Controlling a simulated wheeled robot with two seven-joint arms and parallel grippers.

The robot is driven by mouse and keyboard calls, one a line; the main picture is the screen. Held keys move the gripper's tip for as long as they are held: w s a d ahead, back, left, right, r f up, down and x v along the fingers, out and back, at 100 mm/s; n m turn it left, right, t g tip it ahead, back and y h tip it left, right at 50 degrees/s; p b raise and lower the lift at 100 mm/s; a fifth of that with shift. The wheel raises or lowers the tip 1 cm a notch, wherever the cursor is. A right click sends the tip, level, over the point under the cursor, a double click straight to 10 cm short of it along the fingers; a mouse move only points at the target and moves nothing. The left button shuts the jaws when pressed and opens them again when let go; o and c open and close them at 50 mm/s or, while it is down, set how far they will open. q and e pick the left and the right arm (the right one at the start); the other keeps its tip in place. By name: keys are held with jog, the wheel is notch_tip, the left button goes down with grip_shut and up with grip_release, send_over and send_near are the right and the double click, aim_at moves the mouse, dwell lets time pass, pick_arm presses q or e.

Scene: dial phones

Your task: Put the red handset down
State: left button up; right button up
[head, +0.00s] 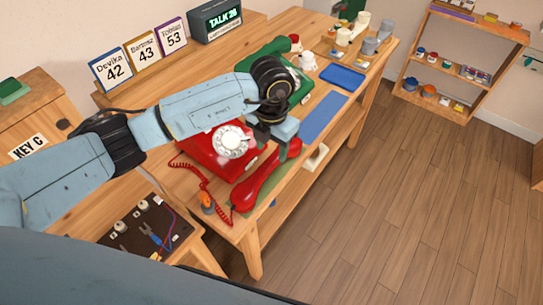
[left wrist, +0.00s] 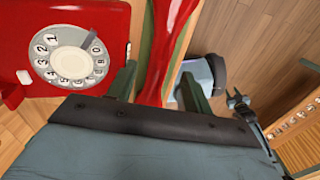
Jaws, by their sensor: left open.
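The red handset (head: 262,182) lies lengthwise along the front edge of the wooden table, beside the red dial phone (head: 208,158) and off its body. My left gripper (head: 275,133) is over the handset's far end. In the left wrist view, the handset (left wrist: 166,45) passes between the two parted fingers of my left gripper (left wrist: 157,76), which is open. The phone's white dial (left wrist: 72,55) shows left of the fingers. Whether a finger touches the handset I cannot tell. My arm hides part of the phone in the head view. My right gripper is not in view.
A red coiled cord (head: 203,183) runs by the phone. A green phone (head: 298,88), a blue mat (head: 323,117) and a blue tray (head: 342,76) are farther along the table. Number cards (head: 143,50) stand at the back. Floor to the right is clear.

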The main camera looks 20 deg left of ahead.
aim_at(272, 160)
pick_arm(q)
jog(key=shift+r, duration=2.7)
dwell(0.4)
dwell(0.3)
